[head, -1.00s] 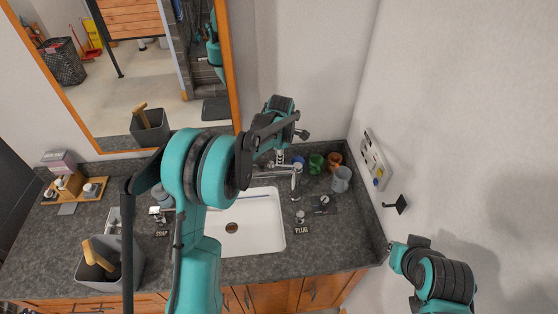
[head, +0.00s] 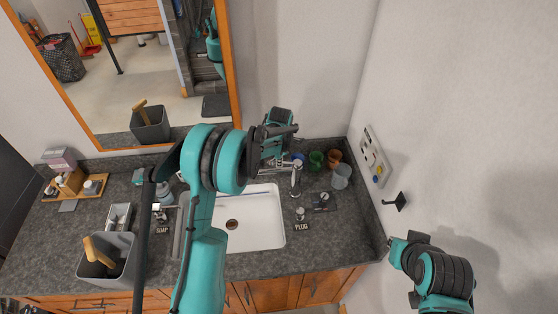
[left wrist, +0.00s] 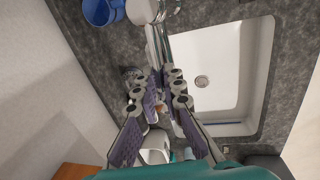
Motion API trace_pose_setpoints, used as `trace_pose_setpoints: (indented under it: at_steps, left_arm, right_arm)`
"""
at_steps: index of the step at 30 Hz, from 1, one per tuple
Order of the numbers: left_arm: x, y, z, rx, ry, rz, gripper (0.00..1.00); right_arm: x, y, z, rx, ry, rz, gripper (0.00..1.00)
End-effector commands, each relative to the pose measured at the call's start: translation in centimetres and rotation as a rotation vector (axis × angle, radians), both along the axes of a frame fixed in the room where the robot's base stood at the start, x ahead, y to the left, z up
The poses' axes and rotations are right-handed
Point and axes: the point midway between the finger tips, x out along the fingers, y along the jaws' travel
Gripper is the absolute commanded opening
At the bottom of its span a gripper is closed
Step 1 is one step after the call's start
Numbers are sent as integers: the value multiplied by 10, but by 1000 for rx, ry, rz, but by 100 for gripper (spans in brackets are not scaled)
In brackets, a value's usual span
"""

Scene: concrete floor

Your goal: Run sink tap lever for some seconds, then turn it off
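The silver tap (head: 296,180) stands behind the right part of the white sink (head: 262,222). Its lever is partly hidden behind my left gripper in the head view and I cannot make it out clearly. My left gripper (head: 285,142) is just behind and above the tap base. In the left wrist view my left gripper (left wrist: 160,100) shows its two fingers apart, with a gap between them and nothing held. The tap's metal (left wrist: 156,42) lies just beyond the fingers there. My right gripper (head: 397,250) is at the right by the wall, away from the tap; its fingers are not clear.
Several cups, including a green cup (head: 316,160) and a grey cup (head: 341,177), stand right of the tap. A grey bin (head: 110,262) and a soap dispenser (head: 160,196) are on the left of the counter. A mirror (head: 150,80) hangs behind. The sink basin is clear.

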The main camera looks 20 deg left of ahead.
Motion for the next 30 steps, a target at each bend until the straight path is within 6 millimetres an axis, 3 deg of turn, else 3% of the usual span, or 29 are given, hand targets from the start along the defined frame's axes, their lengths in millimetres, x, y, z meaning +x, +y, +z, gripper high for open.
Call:
trace_pose_setpoints:
  at_steps: [5, 15, 25, 27, 28, 30]
  left_arm:
    - [2, -4, 2, 50, 21, -5, 0]
    - [8, -17, 23, 341, 142, -2, 0]
    - [7, -18, 27, 362, 149, 0, 0]
    - [7, -18, 27, 362, 149, 0, 24]
    - [7, -18, 27, 362, 149, 0, 30]
    - [7, -17, 27, 362, 149, 0, 30]
  right_arm:
    - [0, 0, -6, 0, 0, 0, 0]
    - [0, 0, -30, 0, 0, 0, 0]
    - [0, 0, -29, 0, 0, 0, 0]
    - [0, 0, -29, 0, 0, 0, 0]
    - [0, 0, -29, 0, 0, 0, 0]
    - [0, 0, -29, 0, 0, 0, 0]
